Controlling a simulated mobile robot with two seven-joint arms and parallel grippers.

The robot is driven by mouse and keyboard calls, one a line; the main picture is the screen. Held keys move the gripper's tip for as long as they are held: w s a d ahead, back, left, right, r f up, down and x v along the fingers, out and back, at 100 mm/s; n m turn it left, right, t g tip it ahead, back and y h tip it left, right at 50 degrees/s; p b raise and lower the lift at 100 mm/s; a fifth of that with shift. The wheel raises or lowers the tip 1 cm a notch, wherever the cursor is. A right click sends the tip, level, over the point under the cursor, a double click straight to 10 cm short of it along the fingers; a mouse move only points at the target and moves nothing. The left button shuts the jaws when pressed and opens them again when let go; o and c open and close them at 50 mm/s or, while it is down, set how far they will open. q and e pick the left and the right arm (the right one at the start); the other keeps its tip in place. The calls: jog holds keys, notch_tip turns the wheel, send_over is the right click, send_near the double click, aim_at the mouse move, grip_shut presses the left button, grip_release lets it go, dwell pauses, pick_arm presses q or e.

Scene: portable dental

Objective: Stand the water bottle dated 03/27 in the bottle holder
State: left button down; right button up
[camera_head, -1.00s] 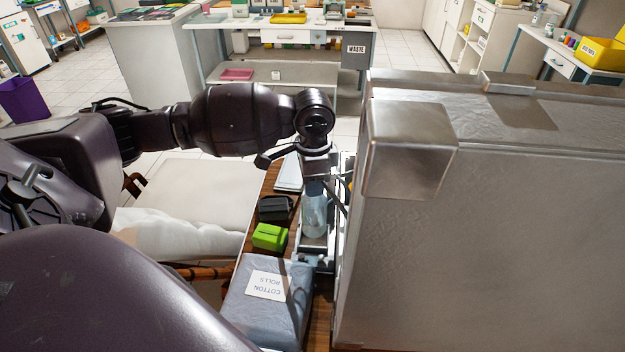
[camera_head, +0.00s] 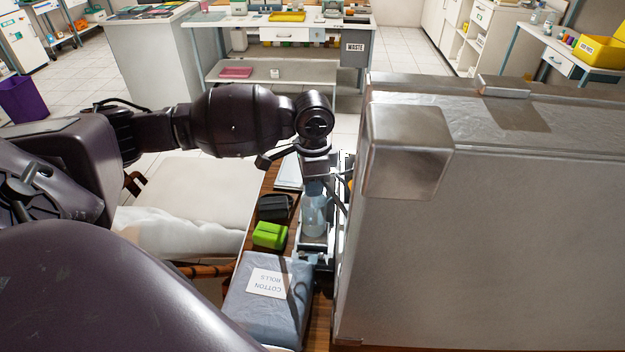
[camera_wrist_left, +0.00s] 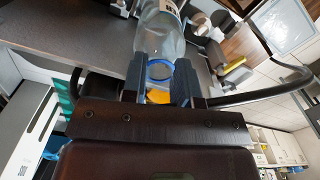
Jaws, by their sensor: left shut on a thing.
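A clear water bottle (camera_head: 313,212) stands roughly upright on the narrow strip beside the large metal case. It also shows in the left wrist view (camera_wrist_left: 160,38), where a blue ring sits at its near end and part of a label shows at the top edge. The date on the label cannot be read. My left gripper (camera_wrist_left: 160,85) has its fingers on either side of the bottle's blue-ringed end and is shut on it. In the head view the gripper (camera_head: 315,178) comes down on the bottle from above. I cannot make out the bottle holder clearly. My right gripper is not in view.
The large metal case (camera_head: 490,230) stands close on the right of the bottle. A cotton rolls pack (camera_head: 262,305), a green box (camera_head: 270,235) and a black box (camera_head: 274,207) lie to the left, on the wooden surface. There is little free room around the bottle.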

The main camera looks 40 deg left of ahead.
pick_arm(q)
notch_tip(320, 180, down, 3)
jog(key=shift+r, duration=0.1)
dwell(0.6)
jog(key=shift+f, duration=0.2)
jog(key=shift+f, duration=0.75)
jog(key=shift+p, duration=0.3)
dwell(0.5)
jog(key=shift+f, duration=0.15)
dwell(0.5)
